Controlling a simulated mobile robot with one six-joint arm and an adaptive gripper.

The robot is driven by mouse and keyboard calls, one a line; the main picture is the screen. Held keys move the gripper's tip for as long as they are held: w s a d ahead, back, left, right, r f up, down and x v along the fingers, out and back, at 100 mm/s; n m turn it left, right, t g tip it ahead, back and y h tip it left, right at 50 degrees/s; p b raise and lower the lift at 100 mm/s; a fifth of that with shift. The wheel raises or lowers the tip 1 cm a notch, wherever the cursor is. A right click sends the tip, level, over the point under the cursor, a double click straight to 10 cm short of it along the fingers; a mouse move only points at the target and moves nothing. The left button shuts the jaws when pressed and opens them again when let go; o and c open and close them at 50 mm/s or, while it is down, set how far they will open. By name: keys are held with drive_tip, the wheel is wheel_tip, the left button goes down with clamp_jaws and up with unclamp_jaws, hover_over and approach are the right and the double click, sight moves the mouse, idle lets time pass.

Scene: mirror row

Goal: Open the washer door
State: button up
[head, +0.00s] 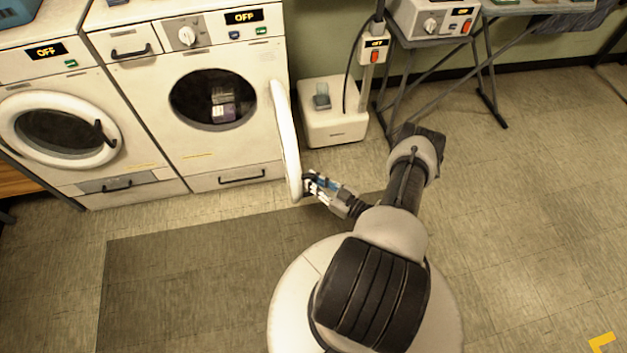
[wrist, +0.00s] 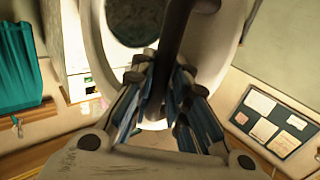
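The washer (head: 215,150) is the white front-loader in the middle of the head view. Its door (head: 287,140) stands swung far out to the right, seen nearly edge-on, and the round opening (head: 185,95) is uncovered. My gripper (head: 310,186) is at the door's near, lower edge, on its outer side. In the wrist view my gripper (wrist: 168,78) has its fingers on both sides of the dark door handle (wrist: 182,35) and looks closed on it. The pale door ring (wrist: 228,55) is behind the handle. The fingers hide part of the handle.
Another front-loader (head: 60,135) with its round door shut stands at the left. A white box-shaped unit (head: 335,125) on the floor and a folding-leg table (head: 485,70) are behind the door. Floor in front of the machines is clear, with a dark mat (head: 180,275).

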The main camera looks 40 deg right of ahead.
drive_tip(key=o, duration=0.4)
drive_tip(key=shift+s, duration=0.1)
drive_tip(key=shift+o, duration=0.2)
drive_tip(key=shift+s+d, duration=0.1)
drive_tip(key=v, duration=1.1)
drive_tip(key=shift+s, duration=0.35)
